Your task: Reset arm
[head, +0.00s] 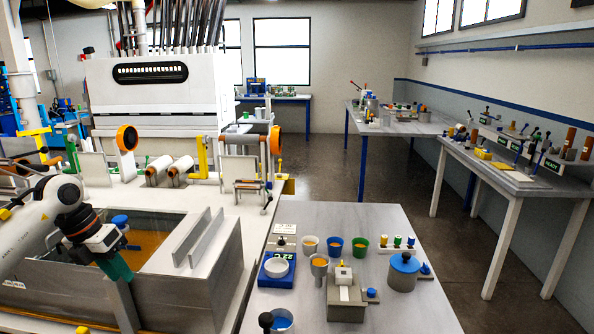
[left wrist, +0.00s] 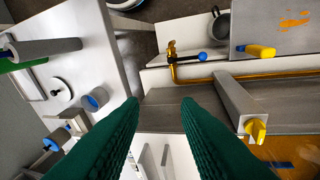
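My left arm (head: 40,215) comes in from the left in the head view. My left gripper (head: 117,268) hangs over the near part of the metal resin bath (head: 205,280), which holds orange resin (head: 147,243). In the left wrist view the two green fingers of the left gripper (left wrist: 160,102) are spread apart with nothing between them. A grey wall or ledge shows beyond their tips. Orange resin (left wrist: 295,150) also shows at the lower right there. My right arm and right gripper are not in view.
A grey table (head: 415,305) right of the bath holds cups, a blue scale (head: 277,268) and a lidded metal pot (head: 404,272). In the left wrist view, a brass pipe (left wrist: 205,72) and a yellow knob (left wrist: 256,130) lie beyond the right finger. Open floor separates the benches.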

